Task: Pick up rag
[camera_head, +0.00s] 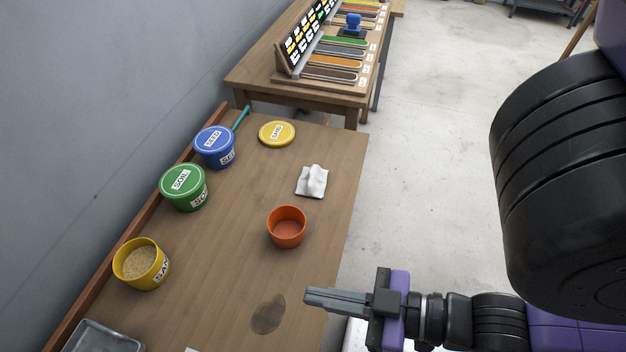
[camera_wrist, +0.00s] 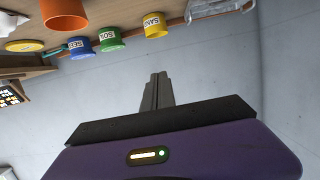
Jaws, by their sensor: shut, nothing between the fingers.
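A crumpled white rag (camera_head: 312,181) lies on the wooden workbench (camera_head: 240,225), near its right edge. My gripper (camera_head: 308,298) is shut and empty, over the bench's right edge, well nearer to me than the rag. The gripper also shows in the wrist view (camera_wrist: 158,78), with its fingers together.
An orange pot (camera_head: 287,228) stands between gripper and rag. A dark stain (camera_head: 268,314) marks the bench. Along the wall stand a yellow sand tub (camera_head: 141,263), a green soil tub (camera_head: 184,188) and a blue seed tub (camera_head: 215,147). A yellow lid (camera_head: 277,133) lies beyond.

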